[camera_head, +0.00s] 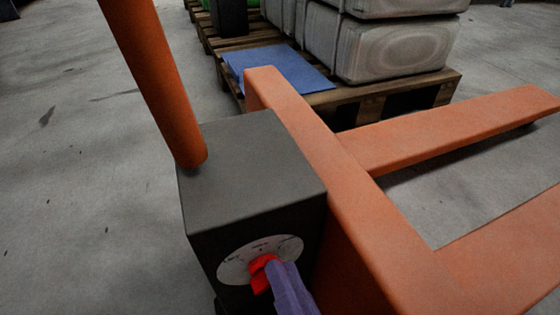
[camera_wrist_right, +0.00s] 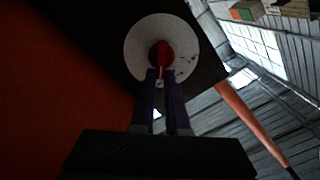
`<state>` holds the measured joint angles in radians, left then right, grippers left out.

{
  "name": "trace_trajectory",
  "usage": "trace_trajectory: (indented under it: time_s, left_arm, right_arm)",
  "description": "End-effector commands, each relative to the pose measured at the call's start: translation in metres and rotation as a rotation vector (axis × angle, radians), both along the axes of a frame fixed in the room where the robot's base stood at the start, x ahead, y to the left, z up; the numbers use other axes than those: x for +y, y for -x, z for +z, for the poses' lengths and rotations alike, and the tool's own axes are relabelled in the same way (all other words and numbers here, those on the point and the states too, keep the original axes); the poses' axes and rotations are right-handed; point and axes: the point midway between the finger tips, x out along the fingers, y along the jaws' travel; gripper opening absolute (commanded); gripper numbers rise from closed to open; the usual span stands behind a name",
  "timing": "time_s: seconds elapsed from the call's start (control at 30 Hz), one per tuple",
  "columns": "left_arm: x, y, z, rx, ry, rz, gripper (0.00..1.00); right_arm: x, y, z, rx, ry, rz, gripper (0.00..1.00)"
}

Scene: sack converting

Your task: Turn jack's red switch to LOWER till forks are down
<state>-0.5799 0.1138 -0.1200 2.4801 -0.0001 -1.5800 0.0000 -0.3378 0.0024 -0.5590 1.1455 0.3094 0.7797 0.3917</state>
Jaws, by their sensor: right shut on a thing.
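The pallet jack has a dark box (camera_head: 250,170) with a round pale dial plate (camera_head: 235,270) on its front face. The red switch (camera_head: 258,283) sits at the middle of the dial. My right gripper (camera_head: 277,272) is shut on the red switch; its purple fingers reach it from the lower right. The right wrist view shows the gripper (camera_wrist_right: 162,76) with a finger on each side of the red switch (camera_wrist_right: 163,55). The dial's lettering is too small to read surely. The orange forks (camera_head: 455,130) stretch to the right, and a floor gap shows between them. My left gripper is not in view.
The jack's orange handle (camera_head: 155,80) rises at upper left. Behind the jack stands a wooden pallet (camera_head: 400,95) with grey sacks (camera_head: 385,45) and a blue sheet (camera_head: 280,68). The concrete floor at left is clear.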

Motion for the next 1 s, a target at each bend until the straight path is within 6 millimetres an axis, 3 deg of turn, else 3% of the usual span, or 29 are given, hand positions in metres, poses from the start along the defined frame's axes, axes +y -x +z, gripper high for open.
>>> trace_trajectory:
  time_s: [0.37, 0.4, 0.67, 1.0]
  left_arm:
    - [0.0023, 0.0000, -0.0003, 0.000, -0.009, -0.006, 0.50]
    - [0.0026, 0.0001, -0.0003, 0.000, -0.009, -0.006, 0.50]
    - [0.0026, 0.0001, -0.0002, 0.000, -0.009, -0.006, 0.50]
    - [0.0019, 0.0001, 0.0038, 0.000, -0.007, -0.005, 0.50]
  right_arm:
    - [-0.0002, 0.0006, -0.0014, 0.007, -0.006, 0.001, 0.00]
    - [-0.0002, 0.0006, -0.0014, 0.007, -0.006, 0.001, 0.14]
    - [-0.0002, 0.0003, -0.0008, 0.005, -0.006, 0.000, 0.42]
    - [-0.0024, 0.0073, 0.0004, 0.005, -0.005, -0.001, 0.42]
